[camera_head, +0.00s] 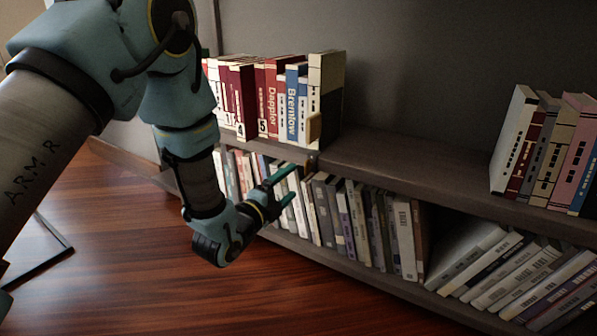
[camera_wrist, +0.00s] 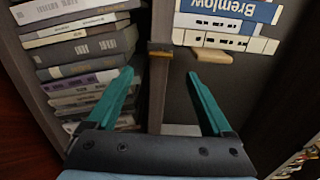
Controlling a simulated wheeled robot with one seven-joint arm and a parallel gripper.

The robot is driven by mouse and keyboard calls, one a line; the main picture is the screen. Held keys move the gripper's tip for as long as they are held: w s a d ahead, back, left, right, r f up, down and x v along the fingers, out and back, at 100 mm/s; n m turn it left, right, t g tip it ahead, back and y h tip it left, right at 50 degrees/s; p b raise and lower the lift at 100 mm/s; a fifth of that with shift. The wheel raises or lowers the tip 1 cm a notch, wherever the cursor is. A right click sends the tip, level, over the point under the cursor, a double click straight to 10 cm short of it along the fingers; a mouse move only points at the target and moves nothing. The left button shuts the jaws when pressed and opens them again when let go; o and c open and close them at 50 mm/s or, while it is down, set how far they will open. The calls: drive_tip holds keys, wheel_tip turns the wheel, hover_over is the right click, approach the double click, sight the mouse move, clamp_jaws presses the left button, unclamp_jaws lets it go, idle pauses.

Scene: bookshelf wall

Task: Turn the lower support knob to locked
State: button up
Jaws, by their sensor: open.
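My gripper (camera_head: 291,182) is open and empty in front of the lower shelf's books in the head view. In the wrist view my gripper (camera_wrist: 160,74) has its two teal fingers apart, one on each side of the shelf board. A small brass-coloured piece on the shelf's front edge (camera_wrist: 160,49) may be the lower support knob; it lies beyond and between the fingertips, apart from them. It shows tiny and dark in the head view (camera_head: 312,160), so its setting cannot be told. A tan block (camera_wrist: 212,56) sticks out by the Bremlow book; it also shows in the head view (camera_head: 314,128).
Upright books (camera_head: 270,95) stand on the upper shelf (camera_head: 400,163), with a bare stretch to their right and more books (camera_head: 545,150) beyond. Packed books (camera_head: 370,225) fill the lower shelf, leaning at the right.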

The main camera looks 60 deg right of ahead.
drive_tip(key=shift+a, duration=1.3)
drive_tip(key=w+a+r+n+t+y+p, duration=0.25)
drive_tip(key=w+a+n, duration=0.3)
drive_tip(key=w, duration=0.45)
drive_tip(key=w+a+r+n+t+y+p, duration=0.1)
drive_tip(key=w+a+n+t+y, duration=0.4)
drive_tip(key=w, duration=0.6)
drive_tip(key=w+a+r+n+y, duration=0.15)
drive_tip(key=w+a+n, duration=0.4)
drive_tip(key=a, duration=0.55)
drive_tip(key=w+a+r+n+g+y+p, duration=0.2)
drive_tip(key=a+n+y, duration=0.65)
drive_tip(key=a, duration=1.45)
drive_tip(key=s+a+r+n+g+p, duration=0.3)
drive_tip(key=s+a+r+n+g, duration=0.15)
drive_tip(key=s+a+n, duration=0.75)
wheel_tip(320, 180, up, 38)
drive_tip(key=w+m+p, duration=0.1)
drive_tip(key=p, duration=3.6)
drive_tip(key=shift+w+a+r+m+t+p, duration=0.15)
drive_tip(key=shift+w+a+m+t+p, duration=0.1)
drive_tip(key=shift+w+m+t+p, duration=0.1)
